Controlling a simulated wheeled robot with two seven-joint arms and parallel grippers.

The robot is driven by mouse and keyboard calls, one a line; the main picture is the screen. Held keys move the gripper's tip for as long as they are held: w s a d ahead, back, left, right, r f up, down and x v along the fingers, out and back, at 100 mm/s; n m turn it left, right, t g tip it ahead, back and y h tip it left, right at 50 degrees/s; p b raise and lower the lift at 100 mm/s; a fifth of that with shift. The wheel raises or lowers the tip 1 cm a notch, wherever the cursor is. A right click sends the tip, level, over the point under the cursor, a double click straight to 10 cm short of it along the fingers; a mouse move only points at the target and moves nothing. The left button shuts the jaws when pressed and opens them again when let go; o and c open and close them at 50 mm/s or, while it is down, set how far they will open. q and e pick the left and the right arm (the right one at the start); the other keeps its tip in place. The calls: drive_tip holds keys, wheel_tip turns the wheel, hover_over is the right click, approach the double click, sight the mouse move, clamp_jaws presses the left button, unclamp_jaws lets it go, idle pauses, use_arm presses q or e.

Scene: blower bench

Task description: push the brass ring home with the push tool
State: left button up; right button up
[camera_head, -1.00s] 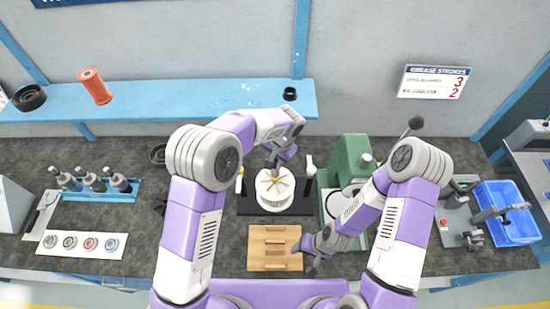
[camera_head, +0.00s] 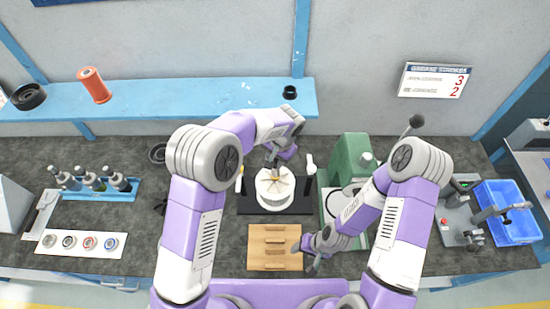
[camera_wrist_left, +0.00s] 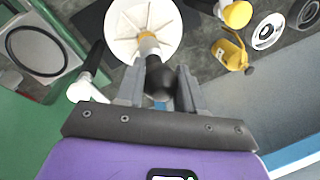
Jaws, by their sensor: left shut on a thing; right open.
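The white round blower wheel (camera_head: 274,190) sits on a dark mat in the middle of the bench. It also shows in the left wrist view (camera_wrist_left: 120,22). My left gripper (camera_wrist_left: 160,88) is shut on the push tool, whose black rounded handle (camera_wrist_left: 160,80) lies between the fingers. The tool stands over the wheel's hub, where a brass-coloured band (camera_wrist_left: 148,42) shows. I cannot tell whether this band is the ring or how deep it sits. In the head view, the left gripper (camera_head: 272,160) is above the wheel. My right gripper (camera_head: 307,250) is open beside the wooden board.
The wooden board (camera_head: 262,258) lies in front of the wheel. A green machine (camera_head: 350,158) stands to the right, with a blue bin (camera_head: 512,228) farther right. Bottles in a blue rack (camera_head: 128,194) and a white strip of rings (camera_head: 50,250) are at left. A blue shelf (camera_head: 200,100) runs behind.

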use_arm(q)
drive_tip(key=shift+f+b, duration=0.4)
drive_tip(key=shift+f, duration=0.15)
use_arm(e)
drive_tip(key=shift+f, duration=0.4)
use_arm(q)
drive_tip(key=shift+r, duration=0.1)
drive_tip(key=shift+r+p, duration=2.25)
drive_tip(key=shift+r, duration=1.25)
use_arm(e)
wheel_tip(320, 180, up, 4)
drive_tip(key=shift+r, duration=0.2)
use_arm(q)
drive_tip(key=shift+f, duration=0.1)
